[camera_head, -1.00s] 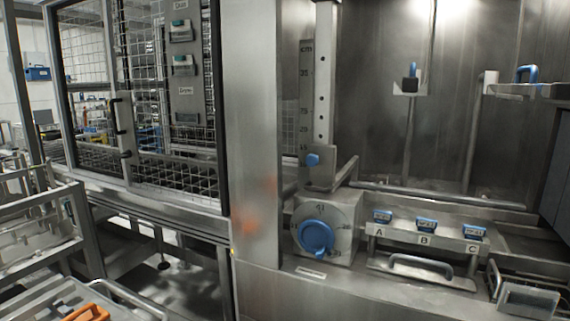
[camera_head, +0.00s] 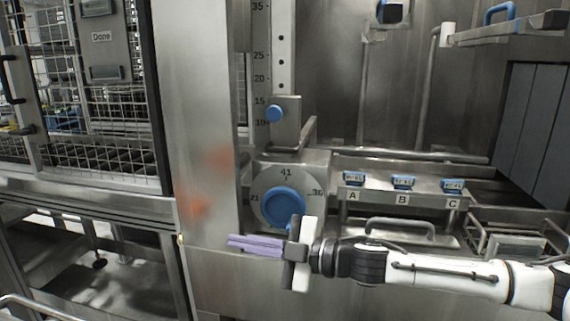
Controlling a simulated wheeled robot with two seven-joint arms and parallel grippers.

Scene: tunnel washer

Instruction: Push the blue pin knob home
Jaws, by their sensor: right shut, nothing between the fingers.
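The blue pin knob (camera_head: 274,113) is a small round knob on the metal slide block (camera_head: 287,122) of the upright cm scale (camera_head: 260,70). It sits between the 10 and 15 marks. I cannot tell how far it stands out from the block. My right gripper (camera_head: 232,243) has its purple fingers shut together with nothing between them. It points left, well below the knob and apart from it. It is just below the large blue dial (camera_head: 284,207), and its palm covers the dial's lower right edge. My left gripper is not in view.
A bent metal handle (camera_head: 310,130) runs beside the slide block. Labelled blue-topped blocks A (camera_head: 354,179), B (camera_head: 403,182) and C (camera_head: 453,185) sit on a shelf at right. A steel post (camera_head: 195,120) stands at left. The space before the knob is clear.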

